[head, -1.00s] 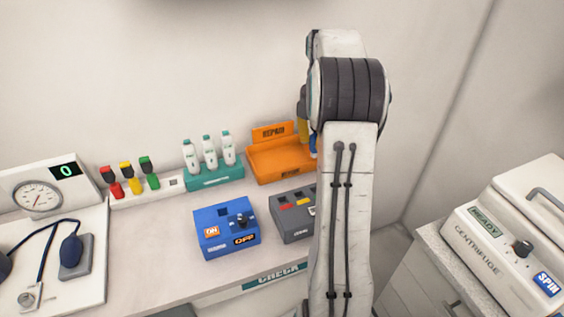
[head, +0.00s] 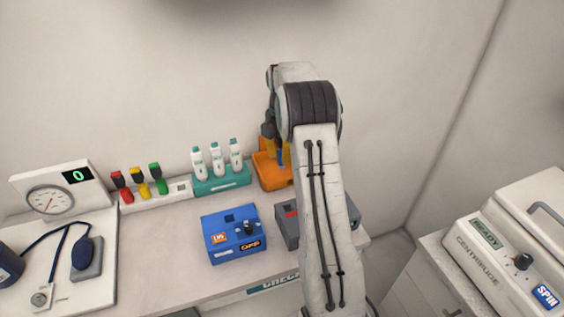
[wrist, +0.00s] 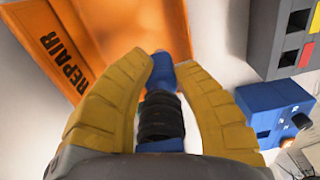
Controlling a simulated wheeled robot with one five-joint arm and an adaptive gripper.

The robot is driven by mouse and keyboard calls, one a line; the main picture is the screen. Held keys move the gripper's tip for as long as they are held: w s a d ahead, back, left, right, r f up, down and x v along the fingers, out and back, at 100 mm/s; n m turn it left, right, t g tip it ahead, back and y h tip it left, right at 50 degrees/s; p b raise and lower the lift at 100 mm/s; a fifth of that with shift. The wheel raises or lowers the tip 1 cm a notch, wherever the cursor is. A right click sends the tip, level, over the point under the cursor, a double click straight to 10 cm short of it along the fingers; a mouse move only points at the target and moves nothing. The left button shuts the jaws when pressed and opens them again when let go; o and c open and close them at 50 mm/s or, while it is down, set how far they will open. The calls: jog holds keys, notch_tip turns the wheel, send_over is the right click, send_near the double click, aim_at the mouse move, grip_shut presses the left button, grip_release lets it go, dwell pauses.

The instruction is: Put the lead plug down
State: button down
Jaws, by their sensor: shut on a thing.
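My gripper (head: 278,155) has yellow fingers and is shut on a blue plug with a black ribbed collar. In the wrist view the plug (wrist: 160,75) sits between the fingertips (wrist: 161,68), its blue tip pointing away from the wrist. The orange tray (head: 268,179) marked REPAIR is below and behind the gripper; it also shows in the wrist view (wrist: 205,25). The plug's tip overlaps the tray floor there; I cannot tell whether it touches. My arm hides the tray's right part in the head view.
A teal rack (head: 222,181) with white bottles stands left of the tray. Red, yellow and green plugs stand in a white strip (head: 157,193). A blue switch box (head: 232,236) and a grey box (head: 287,230) are in front. Bare counter (head: 165,250) lies left of the blue box.

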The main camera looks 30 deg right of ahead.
aim_at(282, 164)
jog(key=shift+f, duration=1.95)
jog(key=shift+f, duration=0.2)
jog(key=c, duration=1.1)
grip_release()
